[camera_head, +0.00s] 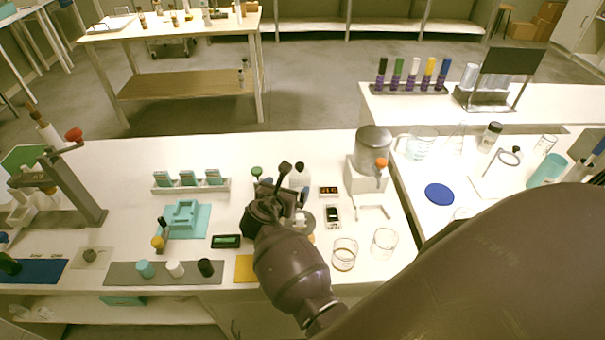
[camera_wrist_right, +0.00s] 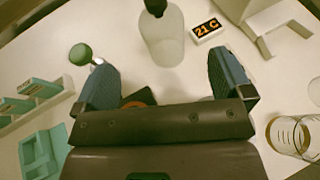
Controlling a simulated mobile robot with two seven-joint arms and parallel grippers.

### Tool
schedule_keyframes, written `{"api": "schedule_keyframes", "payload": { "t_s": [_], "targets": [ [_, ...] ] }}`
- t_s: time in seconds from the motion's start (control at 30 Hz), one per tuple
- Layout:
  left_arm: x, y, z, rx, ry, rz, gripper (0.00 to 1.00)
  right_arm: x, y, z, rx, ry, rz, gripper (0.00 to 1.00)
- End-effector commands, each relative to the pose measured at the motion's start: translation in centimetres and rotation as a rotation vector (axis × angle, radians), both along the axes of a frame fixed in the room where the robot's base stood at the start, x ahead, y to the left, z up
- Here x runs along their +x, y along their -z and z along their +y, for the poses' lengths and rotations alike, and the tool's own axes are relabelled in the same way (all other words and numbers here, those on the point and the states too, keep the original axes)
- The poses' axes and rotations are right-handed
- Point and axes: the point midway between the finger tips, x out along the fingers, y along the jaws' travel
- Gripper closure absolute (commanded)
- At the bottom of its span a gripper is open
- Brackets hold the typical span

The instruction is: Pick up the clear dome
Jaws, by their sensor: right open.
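Two clear glass vessels stand on the near right of the white bench in the head view. One (camera_head: 345,254) has an amber band low down; the other (camera_head: 384,242) is plain. I cannot tell for sure which is the clear dome. A banded clear glass also shows at the right edge of the wrist view (camera_wrist_right: 291,136). My right gripper (camera_head: 284,190) is over the bench, left of both vessels. In the wrist view its fingers (camera_wrist_right: 166,75) are wide apart with nothing gripped. My left gripper is not in view.
A frosted bottle with a dark cap (camera_wrist_right: 163,38) stands just beyond my right fingers. A small 21 C display (camera_wrist_right: 209,29) is beside it. A teal holder (camera_head: 184,216), a grey mat with several caps (camera_head: 125,274) and a grey pot on a stand (camera_head: 373,150) are around.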

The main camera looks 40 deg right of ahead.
Motion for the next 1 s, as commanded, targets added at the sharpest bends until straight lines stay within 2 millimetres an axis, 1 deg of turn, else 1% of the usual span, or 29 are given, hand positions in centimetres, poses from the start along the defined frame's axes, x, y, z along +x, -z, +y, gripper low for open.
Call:
{"api": "schedule_keyframes", "payload": {
  "t_s": [0.07, 0.4, 0.63, 0.9, 1.0],
  "targets": [
    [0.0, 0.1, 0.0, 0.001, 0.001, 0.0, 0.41, 0.2, 0.2, -0.3, -0.002, 0.001, 0.0, 0.03],
    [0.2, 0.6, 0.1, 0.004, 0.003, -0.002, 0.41, 2.7, 1.9, -3.6, -0.002, 0.0, 0.001, 0.03],
    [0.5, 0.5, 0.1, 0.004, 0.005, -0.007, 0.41, 3.4, 2.2, -4.7, -0.001, 0.0, -0.001, 0.03],
    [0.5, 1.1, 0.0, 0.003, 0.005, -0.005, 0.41, 5.3, 3.4, -7.5, -0.002, 0.001, 0.0, 0.03],
    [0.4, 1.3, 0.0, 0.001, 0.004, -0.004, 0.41, 5.7, 3.7, -8.0, 0.0, 0.001, 0.0, 0.03]
  ]
}}
